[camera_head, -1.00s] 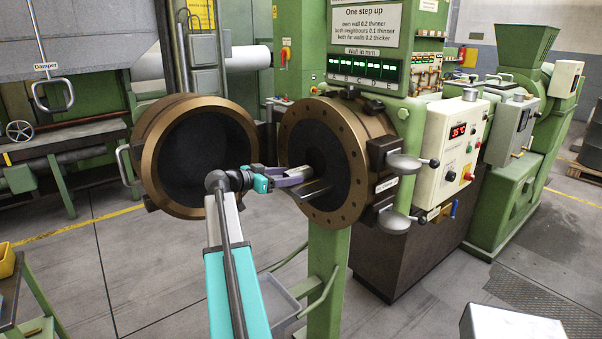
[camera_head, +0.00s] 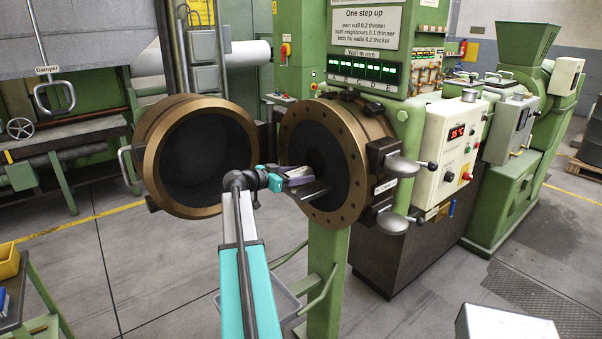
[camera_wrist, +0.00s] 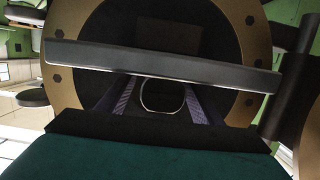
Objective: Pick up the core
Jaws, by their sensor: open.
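The round die head (camera_head: 352,150) has a bronze flange with bolt holes and a dark face. A dark flat bar (camera_head: 312,190) juts out from this face beside my gripper (camera_head: 303,178). In the wrist view the bar (camera_wrist: 160,67) crosses the picture from side to side. The gripper's two purple-grey fingers (camera_wrist: 160,100) stand apart below it. A dark rounded piece with a bright rim (camera_wrist: 162,108) shows between them, possibly the core; I cannot be sure. No contact with the fingers is visible. The bar hides part of the die face.
An open round bronze-rimmed door (camera_head: 200,158) stands left of my gripper. Clamps with rounded grey weights (camera_head: 402,167) sit on the die's right side, beside a control box (camera_head: 449,150). A grey box (camera_head: 505,322) is at lower right.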

